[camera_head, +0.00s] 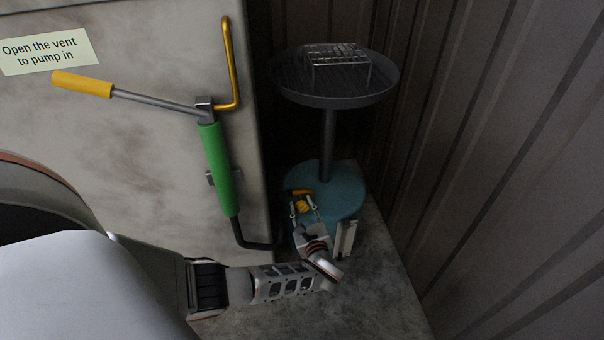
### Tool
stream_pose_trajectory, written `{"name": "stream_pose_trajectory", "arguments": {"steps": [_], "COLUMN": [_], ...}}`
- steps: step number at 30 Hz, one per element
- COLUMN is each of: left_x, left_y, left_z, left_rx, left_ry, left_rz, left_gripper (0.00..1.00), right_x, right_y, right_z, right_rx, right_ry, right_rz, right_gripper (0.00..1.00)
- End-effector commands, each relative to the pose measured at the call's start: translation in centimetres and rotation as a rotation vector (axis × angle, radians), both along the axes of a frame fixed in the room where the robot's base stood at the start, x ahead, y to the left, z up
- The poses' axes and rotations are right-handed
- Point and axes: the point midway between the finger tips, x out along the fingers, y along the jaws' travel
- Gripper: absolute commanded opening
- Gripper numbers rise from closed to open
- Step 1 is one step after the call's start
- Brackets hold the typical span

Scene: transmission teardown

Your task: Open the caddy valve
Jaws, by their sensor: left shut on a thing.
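The caddy has a round teal base (345,190), a dark upright post (327,145) and a wide dark drain pan (290,85) on top. A small yellow valve handle (301,193) shows low at the base's left front side. My left gripper (302,206) reaches it from below and is shut on the valve handle. The fingers and wrist hide part of the handle and the valve body behind it. I cannot tell how far the handle is turned. My right gripper is not in view.
A wire rack (338,60) stands in the pan. Left of the caddy, a hand pump with a green body (216,165) and yellow-gripped lever (82,84) is on a stained wall, by a note (45,50) reading "Open the vent to pump in". A corrugated wall (500,150) closes the right side.

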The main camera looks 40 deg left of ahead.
Motion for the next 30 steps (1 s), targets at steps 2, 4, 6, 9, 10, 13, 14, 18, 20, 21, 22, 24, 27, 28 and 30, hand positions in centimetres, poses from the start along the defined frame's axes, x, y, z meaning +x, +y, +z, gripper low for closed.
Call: {"name": "stream_pose_trajectory", "arguments": {"steps": [2, 4, 6, 9, 10, 13, 14, 18, 20, 21, 22, 24, 27, 28, 30], "left_x": [-0.2, -0.3, -0.2, -0.3, -0.3, -0.2, -0.2, -0.2, -0.2, -0.2, -0.2, -0.2, -0.1, -0.1, -0.1], "left_y": [0.1, 0.1, 0.1, 0.1, 0.1, 0.1, 0.1, 0.1, 0.1, 0.1, 0.1, 0.1, 0.1, 0.1, 0.1], "left_z": [-0.3, -0.3, -0.3, -0.4, -0.4, -0.4, -0.4, -0.3, -0.3, -0.3, -0.3, -0.2, -0.1, -0.1, -0.1], "left_rx": [-0.049, -0.089, -0.129, -0.181, -0.195, -0.239, -0.25, -0.295, -0.31, -0.318, -0.323, -0.332, -0.34, -0.342, -0.345], "left_ry": [-0.052, -0.1, -0.147, -0.207, -0.224, -0.276, -0.289, -0.342, -0.358, -0.369, -0.375, -0.388, -0.398, -0.401, -0.404], "left_rz": [0.002, 0.002, 0.002, 0.002, 0.002, 0.002, 0.001, 0.002, 0.002, 0.002, 0.002, 0.001, 0.002, 0.002, 0.001], "left_gripper": [0.09, 0.09, 0.09, 0.09, 0.09, 0.09, 0.09, 0.09, 0.09, 0.09, 0.09, 0.09, 0.09, 0.09, 0.09], "right_x": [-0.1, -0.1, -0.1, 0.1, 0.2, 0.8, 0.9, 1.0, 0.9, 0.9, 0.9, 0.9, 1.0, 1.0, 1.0], "right_y": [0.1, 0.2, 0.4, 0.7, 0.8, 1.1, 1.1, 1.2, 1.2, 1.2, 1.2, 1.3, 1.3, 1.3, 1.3], "right_z": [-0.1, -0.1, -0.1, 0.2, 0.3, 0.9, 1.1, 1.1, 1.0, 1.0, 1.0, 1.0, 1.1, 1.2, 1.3], "right_rx": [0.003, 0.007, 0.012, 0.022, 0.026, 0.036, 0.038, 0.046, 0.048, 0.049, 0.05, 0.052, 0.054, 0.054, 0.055], "right_ry": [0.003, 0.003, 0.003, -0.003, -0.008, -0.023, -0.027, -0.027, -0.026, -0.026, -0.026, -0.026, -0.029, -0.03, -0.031], "right_rz": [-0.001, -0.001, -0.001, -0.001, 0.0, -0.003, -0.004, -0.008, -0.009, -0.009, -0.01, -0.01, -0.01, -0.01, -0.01], "right_gripper": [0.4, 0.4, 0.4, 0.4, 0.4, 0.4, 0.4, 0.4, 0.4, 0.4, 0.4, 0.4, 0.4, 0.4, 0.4]}}
